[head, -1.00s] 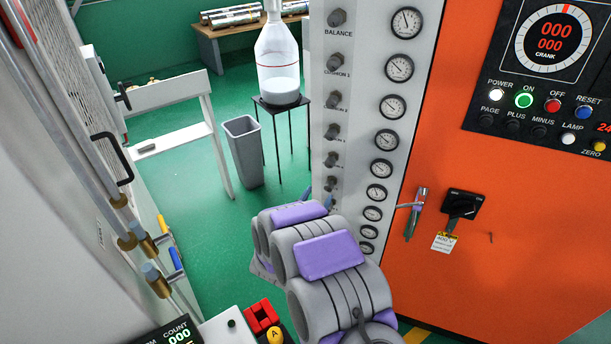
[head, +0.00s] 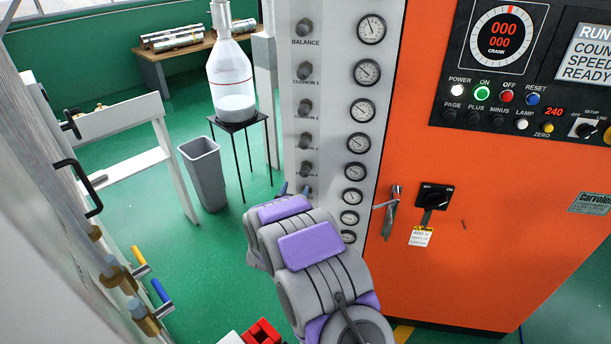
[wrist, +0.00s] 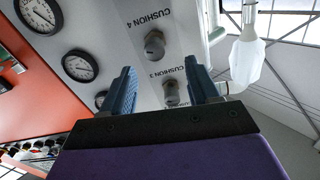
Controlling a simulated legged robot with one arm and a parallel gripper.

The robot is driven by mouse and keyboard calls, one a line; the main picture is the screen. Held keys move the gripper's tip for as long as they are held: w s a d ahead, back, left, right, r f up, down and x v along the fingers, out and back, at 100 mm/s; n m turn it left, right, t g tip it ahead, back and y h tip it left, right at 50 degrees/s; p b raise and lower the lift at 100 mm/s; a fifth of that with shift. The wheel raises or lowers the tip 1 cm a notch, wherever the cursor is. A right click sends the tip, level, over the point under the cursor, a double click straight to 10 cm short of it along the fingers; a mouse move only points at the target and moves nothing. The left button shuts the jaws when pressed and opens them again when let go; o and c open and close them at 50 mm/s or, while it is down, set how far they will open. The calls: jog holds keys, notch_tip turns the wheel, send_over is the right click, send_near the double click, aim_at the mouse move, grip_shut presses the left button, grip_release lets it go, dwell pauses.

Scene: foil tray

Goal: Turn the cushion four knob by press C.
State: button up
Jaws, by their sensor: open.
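The cushion four knob (wrist: 154,45) is a grey round knob on the pale panel, beside its label in the wrist view. It lies beyond and between the blue fingers of my gripper (wrist: 162,84), which is open and empty and apart from it. The cushion three knob (wrist: 172,93) also shows between the fingers, lower in that picture. In the head view, the cushion four knob (head: 305,170) is the lowest clear one in the knob column. My gripper (head: 295,189) is just below it there, mostly hidden by my arm.
Gauges (head: 360,108) run down the panel beside the knobs. The orange press (head: 480,220) stands right, with a black switch (head: 433,196) and a handle (head: 392,212). A bottle (head: 232,85) on a stand and a grey bin (head: 204,172) are left on green floor.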

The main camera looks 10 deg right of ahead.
aim_at(304, 175)
jog(key=w+d+b, duration=0.1)
jog(key=w+d, duration=0.5)
jog(key=w, duration=0.1)
jog(key=shift+d, duration=0.25)
jog(key=shift+w+r, duration=0.1)
jog(key=shift+w, duration=0.15)
jog(key=a, duration=0.2)
jog(key=w+a, duration=0.1)
jog(key=shift+a, duration=0.4)
jog(key=shift+d, duration=1.25)
jog(key=shift+c, duration=1.2)
jog(key=shift+d, duration=0.15)
jog(key=shift+c, duration=0.8)
jog(key=shift+a, duration=0.85)
jog(key=c, duration=0.6)
jog(key=shift+s+d+f, duration=0.1)
jog(key=shift+d+f, duration=0.1)
jog(key=shift+d, duration=0.1)
